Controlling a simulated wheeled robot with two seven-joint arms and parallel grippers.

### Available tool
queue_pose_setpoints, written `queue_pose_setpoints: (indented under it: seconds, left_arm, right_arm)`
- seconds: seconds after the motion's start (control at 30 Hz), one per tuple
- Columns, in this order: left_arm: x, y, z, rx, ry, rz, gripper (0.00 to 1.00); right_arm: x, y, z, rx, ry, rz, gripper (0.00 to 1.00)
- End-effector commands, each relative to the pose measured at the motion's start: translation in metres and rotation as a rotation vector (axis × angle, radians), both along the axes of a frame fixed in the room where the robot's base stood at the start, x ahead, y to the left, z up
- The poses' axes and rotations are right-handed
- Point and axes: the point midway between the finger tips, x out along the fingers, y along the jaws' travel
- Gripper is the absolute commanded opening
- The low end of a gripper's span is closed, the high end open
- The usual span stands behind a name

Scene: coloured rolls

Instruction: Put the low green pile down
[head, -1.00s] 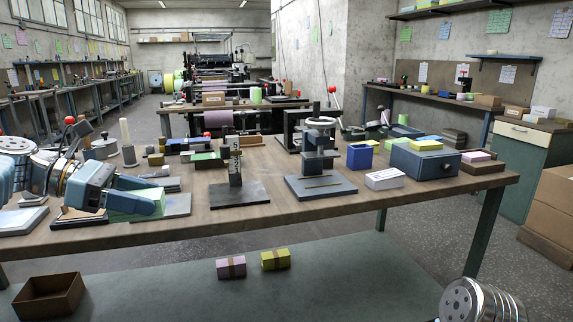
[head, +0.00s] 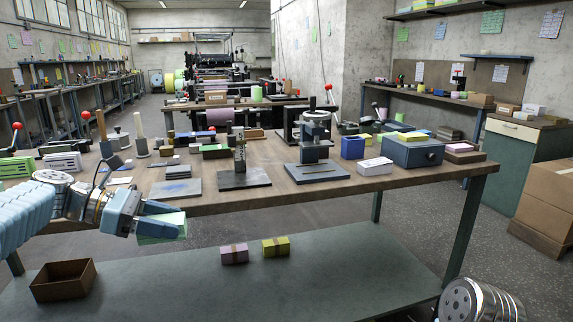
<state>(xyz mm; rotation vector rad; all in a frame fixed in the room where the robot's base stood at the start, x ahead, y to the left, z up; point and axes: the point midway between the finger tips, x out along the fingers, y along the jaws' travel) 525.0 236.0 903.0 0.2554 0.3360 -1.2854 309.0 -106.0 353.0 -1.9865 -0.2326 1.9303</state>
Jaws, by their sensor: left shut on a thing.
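The low pale green pile (head: 163,229) is in my left gripper (head: 165,222), whose fingers are shut on it. In the head view the gripper and pile show at the left, in front of the worktable's (head: 340,186) front edge and above the lower shelf (head: 330,268). The pile looks held in the air, touching neither surface; the fingers hide its upper part. My right gripper is out of view.
On the lower shelf are an open brown box (head: 63,280), a pink pile (head: 234,254) and a yellow-green pile (head: 276,247). The tabletop carries a stamp stand (head: 240,178), a press (head: 316,168), a white box (head: 375,166) and a blue drawer box (head: 411,152).

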Motion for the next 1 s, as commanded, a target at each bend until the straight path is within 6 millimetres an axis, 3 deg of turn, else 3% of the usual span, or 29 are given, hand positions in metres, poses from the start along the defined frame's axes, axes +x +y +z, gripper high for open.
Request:
queue_pose_setpoints:
  seconds: [0.17, 0.27, 0.43, 0.6, 0.7, 0.8, 1.0]
  left_arm:
    - [0.017, -0.011, -0.057, -0.001, 0.008, 0.027, 0.24]
    - [0.026, -0.017, -0.101, -0.002, 0.012, 0.067, 0.24]
    - [0.025, -0.025, -0.208, -0.001, 0.022, 0.192, 0.24]
    - [0.001, -0.029, -0.299, 0.000, 0.019, 0.300, 0.24]
    - [-0.015, -0.031, -0.332, 0.000, 0.015, 0.333, 0.24]
    - [-0.026, -0.032, -0.351, 0.001, 0.009, 0.349, 0.24]
    - [-0.032, -0.032, -0.360, -0.001, 0.000, 0.359, 0.24]
  right_arm:
    - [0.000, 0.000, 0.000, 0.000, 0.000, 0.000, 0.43]
    - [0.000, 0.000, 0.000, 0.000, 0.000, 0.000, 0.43]
    - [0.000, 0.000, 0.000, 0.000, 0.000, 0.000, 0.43]
    - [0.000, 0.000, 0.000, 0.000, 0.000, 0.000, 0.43]
    - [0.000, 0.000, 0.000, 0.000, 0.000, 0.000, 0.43]
    - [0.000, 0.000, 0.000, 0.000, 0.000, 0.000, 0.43]
    - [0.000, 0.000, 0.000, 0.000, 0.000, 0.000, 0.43]
